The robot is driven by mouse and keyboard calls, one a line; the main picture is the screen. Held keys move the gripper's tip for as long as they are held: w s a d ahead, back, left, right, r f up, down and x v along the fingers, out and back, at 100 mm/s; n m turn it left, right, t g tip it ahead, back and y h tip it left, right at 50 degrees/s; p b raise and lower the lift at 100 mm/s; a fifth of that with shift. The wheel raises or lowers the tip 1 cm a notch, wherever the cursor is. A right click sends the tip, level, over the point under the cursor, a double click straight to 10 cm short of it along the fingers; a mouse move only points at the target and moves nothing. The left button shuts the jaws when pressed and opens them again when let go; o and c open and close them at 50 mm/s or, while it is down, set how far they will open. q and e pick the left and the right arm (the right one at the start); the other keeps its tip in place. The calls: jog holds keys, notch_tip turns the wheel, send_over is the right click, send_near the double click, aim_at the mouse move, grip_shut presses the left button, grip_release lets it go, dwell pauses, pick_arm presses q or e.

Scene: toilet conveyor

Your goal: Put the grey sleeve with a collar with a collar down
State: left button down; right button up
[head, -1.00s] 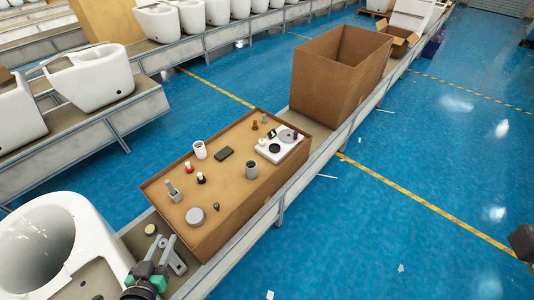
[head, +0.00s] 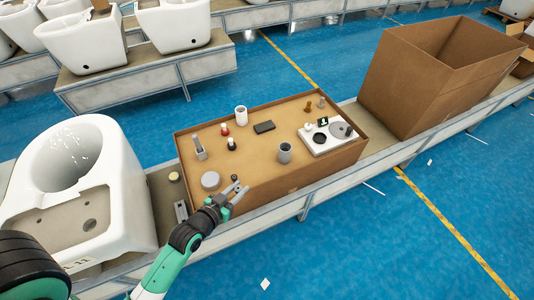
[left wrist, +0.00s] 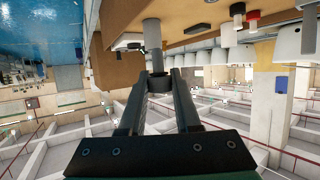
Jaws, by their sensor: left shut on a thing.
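My left gripper (head: 229,193) reaches over the near edge of the shallow brown box in the head view. In the left wrist view its two fingers (left wrist: 159,84) are closed around the dark collar end of a part. A slim grey sleeve (left wrist: 152,38) runs from that collar towards the tan box surface. In the head view the collared part (head: 235,178) shows only as a small dark shape at the fingertips. Whether its far end touches the box surface I cannot tell. My right gripper is not in view.
A large open box (head: 425,85) stands to the right. A toilet (head: 75,190) is at left.

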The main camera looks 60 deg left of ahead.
pick_arm(q)
jog(key=b+x, duration=0.1)
jog(key=x, duration=0.1)
jog(key=b+x, duration=0.1)
jog(key=x, duration=0.2)
jog(key=s+a+b+x, duration=0.1)
jog(key=x, duration=0.2)
jog(key=shift+w+a+f, duration=0.1)
jog(key=shift+a+f, duration=0.05)
jog(key=shift+f, duration=0.15)
jog(key=b, duration=0.4)
send_over(256, 181)
jog(key=s, duration=0.1)
jog(key=f, duration=0.4)
jog(key=shift+s+d+f, duration=0.1)
jog(key=shift+d+f, duration=0.25)
jog(key=shift+d, duration=0.05)
jog(key=shift+w+a+f, duration=0.25)
jog(key=shift+w+f, duration=0.05)
jog(key=shift+w, duration=0.05)
jog(key=shift+w+a+f+b, duration=0.1)
jog(key=shift+w+f+b, duration=0.05)
jog(key=shift+f+b, duration=1.35)
jog(key=shift+f+p, duration=0.25)
jog(key=shift+p, duration=0.05)
jog(key=shift+f, duration=0.15)
jog(key=c, duration=0.6)
grip_release()
